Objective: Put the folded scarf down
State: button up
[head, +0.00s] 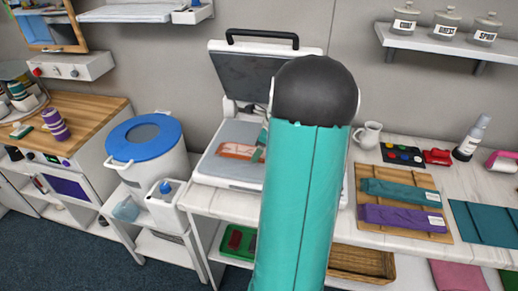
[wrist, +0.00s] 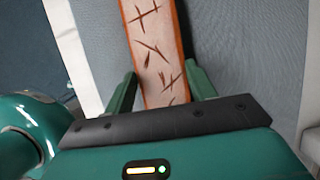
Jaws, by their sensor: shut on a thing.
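The folded scarf (wrist: 152,45) is a narrow orange-edged strip with a pale face and dark stroke marks. In the wrist view it runs up between the two green fingers of my gripper (wrist: 163,82), which is shut on it. In the head view the scarf (head: 236,151) is over the grey bed of an open press (head: 225,135), near its left-middle part. My gripper (head: 259,153) is at its right end, partly hidden behind my teal arm. I cannot tell whether the scarf touches the bed.
The press lid (head: 250,75) is raised behind the bed. Right of it, a wooden board (head: 442,233) carries a green and a purple folded cloth, with a white jug (head: 369,135) behind. A blue-lidded tub (head: 145,138) stands left. My arm hides the press's right side.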

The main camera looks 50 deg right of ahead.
jog(key=shift+f, duration=0.15)
jog(key=o, duration=1.1)
jog(key=shift+c, duration=0.2)
jog(key=v, duration=1.2)
jog(key=w+a+r+n+h, duration=0.1)
jog(key=w+a+r+n, duration=0.2)
jog(key=a+n, duration=0.6)
jog(key=w+a+r+n, duration=0.2)
jog(key=a+r+n, duration=0.15)
jog(key=a, duration=1.05)
jog(key=s+a+f+n, duration=0.1)
jog(key=s+a+n, duration=0.3)
jog(key=a+n, duration=0.5)
jog(key=s+a+f+n+t, duration=0.1)
jog(key=s+a+n, duration=0.3)
jog(key=a+n, duration=0.6)
jog(key=shift+s+a+f+t+h, duration=0.15)
jog(key=shift+s+a+t+h, duration=0.2)
jog(key=shift+a, duration=0.25)
